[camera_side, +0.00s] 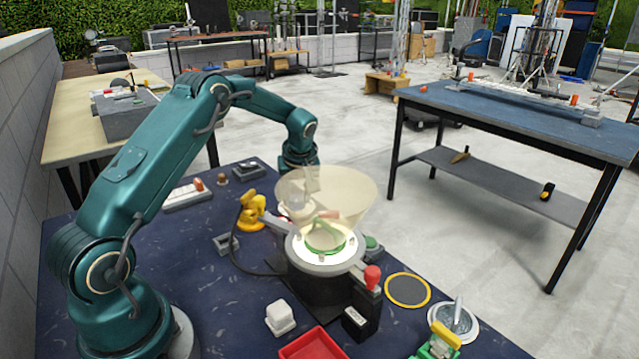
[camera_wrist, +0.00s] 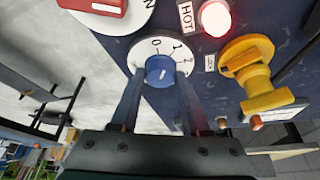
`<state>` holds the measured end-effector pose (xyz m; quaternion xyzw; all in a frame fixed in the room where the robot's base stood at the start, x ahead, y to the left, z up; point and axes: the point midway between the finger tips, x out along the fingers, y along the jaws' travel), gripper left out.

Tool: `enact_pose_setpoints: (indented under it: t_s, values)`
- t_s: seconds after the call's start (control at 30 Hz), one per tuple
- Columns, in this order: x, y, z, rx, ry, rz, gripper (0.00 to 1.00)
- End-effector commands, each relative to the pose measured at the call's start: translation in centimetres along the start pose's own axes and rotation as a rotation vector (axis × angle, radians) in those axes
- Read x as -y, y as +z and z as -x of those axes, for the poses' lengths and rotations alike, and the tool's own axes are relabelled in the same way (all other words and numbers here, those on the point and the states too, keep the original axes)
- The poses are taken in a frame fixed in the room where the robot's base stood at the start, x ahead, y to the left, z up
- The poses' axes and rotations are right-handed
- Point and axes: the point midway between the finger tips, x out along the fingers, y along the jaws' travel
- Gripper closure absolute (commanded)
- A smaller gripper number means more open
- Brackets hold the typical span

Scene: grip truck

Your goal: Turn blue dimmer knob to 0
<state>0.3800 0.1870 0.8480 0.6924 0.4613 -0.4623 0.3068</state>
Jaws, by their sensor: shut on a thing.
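The blue dimmer knob (camera_wrist: 163,71) sits on a round white dial with dark numbers in the wrist view. The dial (camera_wrist: 148,46) shows 0, 1 and 2 along its upper edge. A short white line marks the knob's face; I cannot tell for sure which number it points to. My gripper (camera_wrist: 162,80) has a finger on each side of the knob and is shut on it. In the side view, the knob is hidden and my gripper is partly hidden behind a translucent cream funnel (camera_side: 350,190).
A yellow tap-like fitting (camera_wrist: 248,75) and a lit lamp (camera_wrist: 215,18) labelled HOT are close to the right of the dial. A red block (camera_wrist: 95,6) on a white disc is above left. A red tray (camera_side: 312,345) and a white block (camera_side: 280,317) lie on the dark blue bench.

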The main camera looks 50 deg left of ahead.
Motion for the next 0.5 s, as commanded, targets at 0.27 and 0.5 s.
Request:
enact_pose_setpoints:
  t_s: [0.27, 0.5]
  values:
    - [-0.19, -0.02, 0.0, 0.0, -0.084, 0.206, 1.0]
    - [-0.23, -0.02, -0.01, 0.002, -0.132, 0.321, 1.0]
